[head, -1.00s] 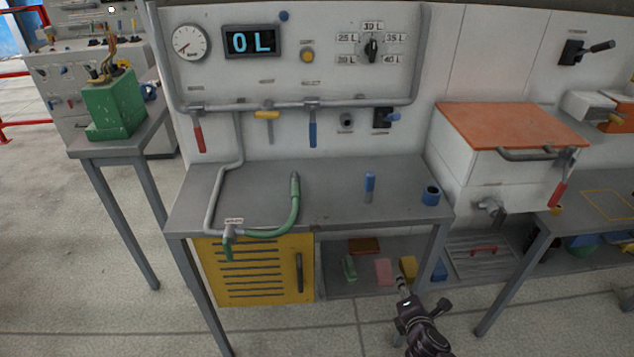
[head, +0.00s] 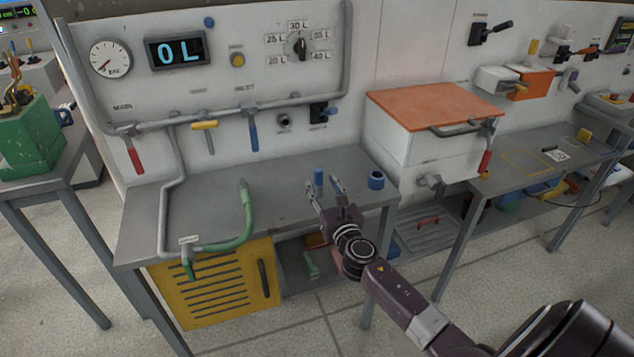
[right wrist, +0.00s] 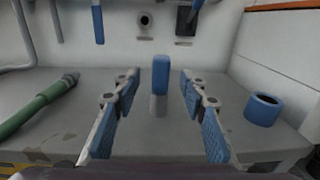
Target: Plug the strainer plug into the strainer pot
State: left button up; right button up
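The strainer plug (head: 318,176), a blue cylinder with a grey lower end, stands upright on the grey bench. It also shows in the right wrist view (right wrist: 160,76), centred ahead between the fingers. My right gripper (head: 323,184) is open and empty, its fingers spread to the left and right of the plug without visibly touching it. A round fitting with a dark hole (head: 284,121) sits on the panel behind, probably the strainer pot; its label is unreadable. A short blue hollow cup (head: 376,180) stands on the bench right of the plug. My left gripper is out of view.
A green hose (head: 246,215) lies on the left of the bench (head: 290,215). Red, yellow and blue valve handles hang from the panel pipe. A white box with an orange lid (head: 435,103) stands at the right.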

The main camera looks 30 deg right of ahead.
aim_at(320, 178)
jog(key=x, duration=0.5)
jog(key=shift+f, duration=0.1)
grip_shut()
